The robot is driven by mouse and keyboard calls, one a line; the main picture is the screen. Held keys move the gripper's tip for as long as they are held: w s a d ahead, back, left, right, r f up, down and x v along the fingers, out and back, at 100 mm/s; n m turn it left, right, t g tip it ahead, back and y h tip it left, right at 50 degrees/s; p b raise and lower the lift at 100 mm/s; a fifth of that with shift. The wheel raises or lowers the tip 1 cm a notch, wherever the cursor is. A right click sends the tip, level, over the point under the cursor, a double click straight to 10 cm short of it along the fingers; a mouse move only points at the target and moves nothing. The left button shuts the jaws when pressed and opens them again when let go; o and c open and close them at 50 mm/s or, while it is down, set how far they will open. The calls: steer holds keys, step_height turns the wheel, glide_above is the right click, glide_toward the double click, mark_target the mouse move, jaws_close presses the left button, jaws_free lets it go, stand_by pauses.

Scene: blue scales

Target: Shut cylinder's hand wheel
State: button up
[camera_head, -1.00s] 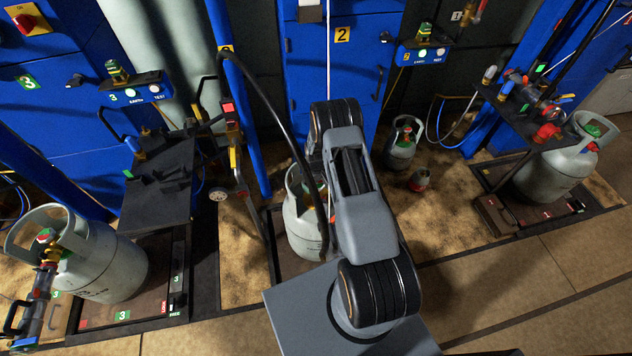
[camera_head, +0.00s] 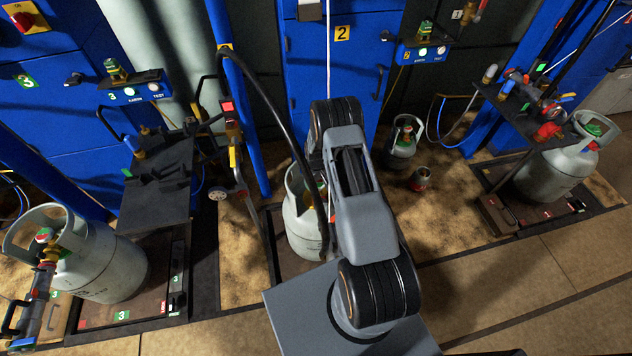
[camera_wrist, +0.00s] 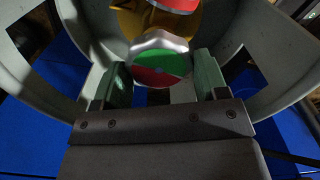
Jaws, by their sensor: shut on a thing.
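A grey cylinder (camera_head: 302,222) stands in the middle of the head view, partly hidden behind my arm. In the wrist view its hand wheel (camera_wrist: 158,70) shows a green and red face with a silvery rim. My gripper (camera_wrist: 162,82) has one finger on each side of the wheel and is shut on it. A grey collar (camera_wrist: 262,45) curves around the wheel on both sides. Above the wheel is a yellow, brassy part (camera_wrist: 130,22) with another red and green piece (camera_wrist: 175,4). The gripper and the wheel are hidden in the head view.
A black hose (camera_head: 262,90) arcs down close to my arm. Other grey cylinders stand at the left (camera_head: 100,262) and right (camera_head: 550,172). A small cylinder (camera_head: 402,145) stands behind my arm. Dark shelves (camera_head: 158,185) flank the middle station. The floor at the lower right is clear.

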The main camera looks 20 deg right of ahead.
steer(key=m+b, duration=0.3)
steer(key=m, duration=0.1)
steer(key=shift+d+f, duration=0.1)
steer(key=shift+f, duration=0.05)
steer(key=m+b, duration=0.2)
steer(key=m, duration=0.2)
steer(key=shift+d+m+b, duration=0.1)
steer(key=shift+m+b, duration=0.2)
steer(key=shift+m, duration=0.1)
steer(key=m+b, duration=0.1)
steer(key=m, duration=0.2)
steer(key=shift+m, duration=0.3)
steer(key=m+b, duration=0.2)
steer(key=m, duration=0.2)
steer(key=shift+s+d+m, duration=0.1)
steer(key=shift+m, duration=0.2)
steer(key=m+b, duration=0.1)
steer(key=m, duration=0.3)
steer(key=shift+s, duration=0.1)
steer(key=m, duration=0.5)
steer(key=shift+s+b, duration=0.1)
steer(key=shift+b, duration=0.3)
steer(key=m, duration=0.4)
steer(key=shift+s+r+m+b, duration=0.15)
steer(key=shift+m+b, duration=0.3)
steer(key=shift+m, duration=1.45)
